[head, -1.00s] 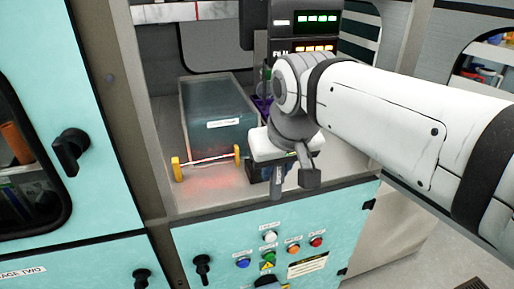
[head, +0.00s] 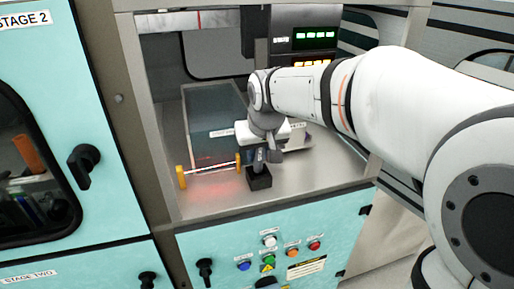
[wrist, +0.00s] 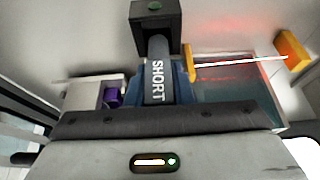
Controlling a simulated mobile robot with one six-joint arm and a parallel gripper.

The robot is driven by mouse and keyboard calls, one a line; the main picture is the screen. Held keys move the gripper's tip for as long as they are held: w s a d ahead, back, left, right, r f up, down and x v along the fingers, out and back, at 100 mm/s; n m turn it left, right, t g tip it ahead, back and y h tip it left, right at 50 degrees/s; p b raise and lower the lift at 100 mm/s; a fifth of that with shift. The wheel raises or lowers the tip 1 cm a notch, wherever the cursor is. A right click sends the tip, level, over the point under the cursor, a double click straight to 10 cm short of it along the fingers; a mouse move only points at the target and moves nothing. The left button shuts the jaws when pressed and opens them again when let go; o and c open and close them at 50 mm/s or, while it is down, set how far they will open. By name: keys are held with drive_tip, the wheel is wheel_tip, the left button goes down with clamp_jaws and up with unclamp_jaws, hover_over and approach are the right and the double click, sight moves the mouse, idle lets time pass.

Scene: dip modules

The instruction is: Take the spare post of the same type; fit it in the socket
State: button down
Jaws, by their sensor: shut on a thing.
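A grey post (wrist: 157,75) marked SHORT is between the blue fingers of my gripper (wrist: 156,95) in the wrist view. My gripper is shut on it. The far end of the post meets a black block (wrist: 157,20) with a small green mark, which looks like the socket. In the head view the block (head: 259,179) stands on the grey bench, with the post (head: 259,160) upright above it and my gripper (head: 262,148) over both. I cannot tell how deep the post sits in the block.
Two yellow stands (head: 181,177) with a thin rod and red glow between them are just left of the block. A clear-sided tank (head: 205,112) is behind. A purple item (wrist: 114,96) shows in the wrist view.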

drive_tip(key=shift+s+f, duration=0.15)
drive_tip(key=shift+f, duration=0.6)
drive_tip(key=c, duration=1.6)
unclamp_jaws()
drive_tip(key=shift+c, duration=0.2)
drive_tip(key=shift+o, duration=0.7)
drive_tip(key=shift+w+f, duration=0.15)
drive_tip(key=shift+w, duration=0.1)
drive_tip(key=shift+o, duration=0.7)
drive_tip(key=shift+w, duration=0.1)
drive_tip(key=shift+o, duration=0.5)
drive_tip(key=shift+r, duration=0.2)
drive_tip(key=shift+r, duration=0.15)
drive_tip(key=shift+s+r, duration=0.2)
drive_tip(key=shift+r, duration=0.2)
drive_tip(key=v, duration=1.1)
